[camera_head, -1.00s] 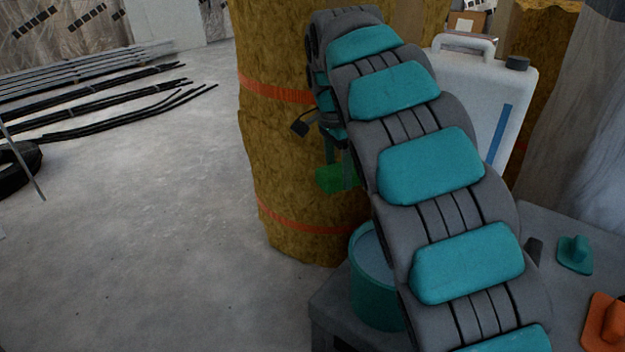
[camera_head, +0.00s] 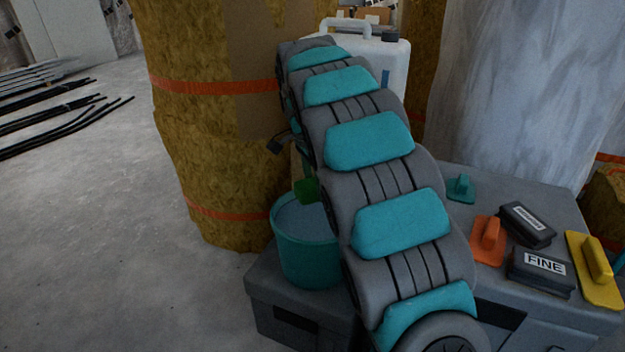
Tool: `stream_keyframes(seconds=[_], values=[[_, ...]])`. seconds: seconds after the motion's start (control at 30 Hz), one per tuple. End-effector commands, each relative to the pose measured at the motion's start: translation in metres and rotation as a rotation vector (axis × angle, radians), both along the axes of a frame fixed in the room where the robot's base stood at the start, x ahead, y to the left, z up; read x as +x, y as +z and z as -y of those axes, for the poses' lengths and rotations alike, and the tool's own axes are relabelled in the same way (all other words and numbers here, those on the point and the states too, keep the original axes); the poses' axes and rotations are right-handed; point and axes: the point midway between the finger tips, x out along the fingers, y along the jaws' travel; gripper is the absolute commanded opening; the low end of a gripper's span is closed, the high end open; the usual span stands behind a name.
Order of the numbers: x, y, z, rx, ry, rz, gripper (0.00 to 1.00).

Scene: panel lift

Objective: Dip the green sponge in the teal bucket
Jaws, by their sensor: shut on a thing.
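The teal bucket (camera_head: 298,257) stands on the left part of a grey surface, with a grey-blue fill inside its rim. The green sponge (camera_head: 305,189) is just above the bucket's rim, near its back right, partly hidden behind my arm. Whether it touches the rim or the fill I cannot tell. My gripper (camera_head: 303,172) is mostly hidden by my arm and is shut on the sponge from above.
The grey box top (camera_head: 455,222) holds a teal float (camera_head: 460,187), an orange float (camera_head: 487,240), a yellow float (camera_head: 595,268) and dark sanding blocks (camera_head: 541,271). A white canister (camera_head: 394,62) and a brown insulation roll (camera_head: 215,150) stand behind. Open floor (camera_head: 110,230) lies left.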

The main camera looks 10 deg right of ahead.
Motion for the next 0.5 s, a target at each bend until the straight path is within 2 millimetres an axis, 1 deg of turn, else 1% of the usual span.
stream_keyframes(seconds=[0.03, 0.5], values=[[0.000, -0.008, 0.000, 0.000, 0.000, -0.001, 0.29], [0.000, -0.058, 0.000, 0.000, 0.001, 0.000, 0.29]])
